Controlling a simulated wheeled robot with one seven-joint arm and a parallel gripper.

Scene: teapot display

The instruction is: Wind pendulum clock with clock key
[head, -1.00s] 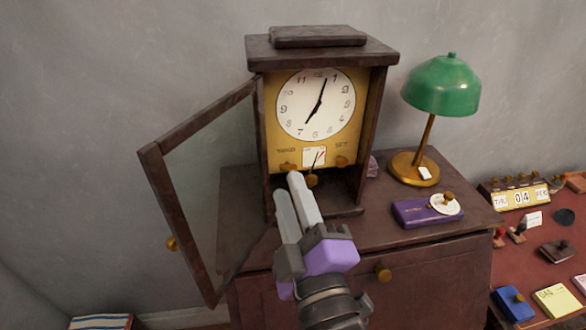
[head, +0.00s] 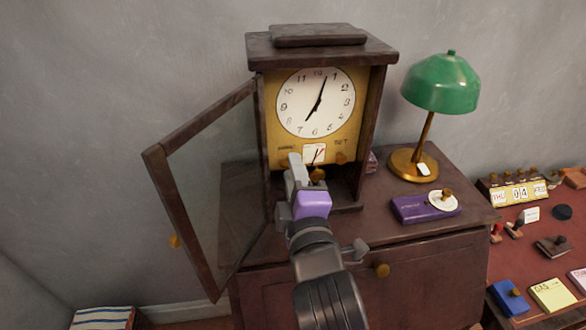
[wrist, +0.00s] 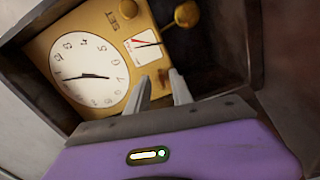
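The pendulum clock (head: 361,110) stands on the cabinet with its glass door (head: 205,180) swung open to the left. Its white face (head: 316,102) sits above a small red-needle dial (head: 314,153); the dial also shows in the wrist view (wrist: 144,43). A brass knob (head: 341,158) is by the right label, which reads SET in the wrist view. The brass pendulum bob (head: 317,174) hangs below the dial. My gripper (wrist: 161,76) has its two fingers apart at the lower left of the clock's front, by the winding spot. The fingers hide that spot and any key there; contact is unclear.
A green lamp (head: 440,85) and a purple box (head: 415,209) with a white disc stand on the cabinet (head: 400,240) to the right. The clock's side walls and the open door flank my gripper. A lower desk with stamps and a calendar (head: 518,193) is at far right.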

